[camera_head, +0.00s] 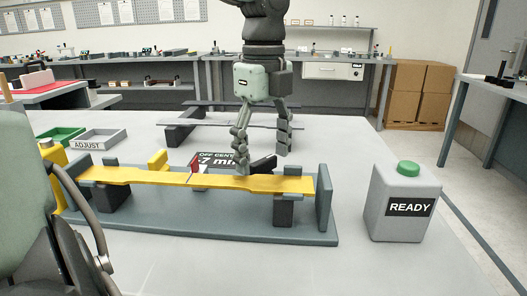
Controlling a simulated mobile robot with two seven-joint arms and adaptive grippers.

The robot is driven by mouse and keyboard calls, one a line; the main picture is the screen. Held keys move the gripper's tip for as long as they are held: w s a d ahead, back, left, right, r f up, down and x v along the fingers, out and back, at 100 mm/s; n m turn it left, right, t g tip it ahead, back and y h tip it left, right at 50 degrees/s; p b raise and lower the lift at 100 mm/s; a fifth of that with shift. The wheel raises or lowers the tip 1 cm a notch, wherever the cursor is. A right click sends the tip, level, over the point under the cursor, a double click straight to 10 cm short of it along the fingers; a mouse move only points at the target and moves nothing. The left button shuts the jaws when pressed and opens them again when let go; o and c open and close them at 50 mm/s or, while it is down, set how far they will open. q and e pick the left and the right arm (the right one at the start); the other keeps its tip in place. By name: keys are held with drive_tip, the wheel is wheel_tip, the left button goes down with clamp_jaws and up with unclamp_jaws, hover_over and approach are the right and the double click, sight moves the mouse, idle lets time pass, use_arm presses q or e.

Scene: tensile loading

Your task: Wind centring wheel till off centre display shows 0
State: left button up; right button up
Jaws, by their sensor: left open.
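The off centre display (216,158) stands behind the yellow specimen bar and is partly covered by it and a gripper finger. I read "OFF CENT" and "7 mm"; any sign before the 7 is unclear. The yellow bar (135,177) lies across dark supports on a grey-blue base (200,226), with a red marker (196,167) near its middle. My left gripper (262,160) hangs from above, open and empty, fingers pointing down over the bar's right half. Contact is unclear. I cannot clearly identify the centring wheel. My right gripper is not in view.
A grey READY box (394,225) with a green button (408,168) stands at right. A tray labelled ADJUST (95,141) and a green tray (59,137) lie at back left. A part of my own body covers the left foreground. The front table surface is clear.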

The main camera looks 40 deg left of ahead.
use_arm(q)
drive_tip(key=shift+c, duration=0.2)
drive_tip(key=c, duration=1.1)
drive_tip(key=shift+m, duration=0.3)
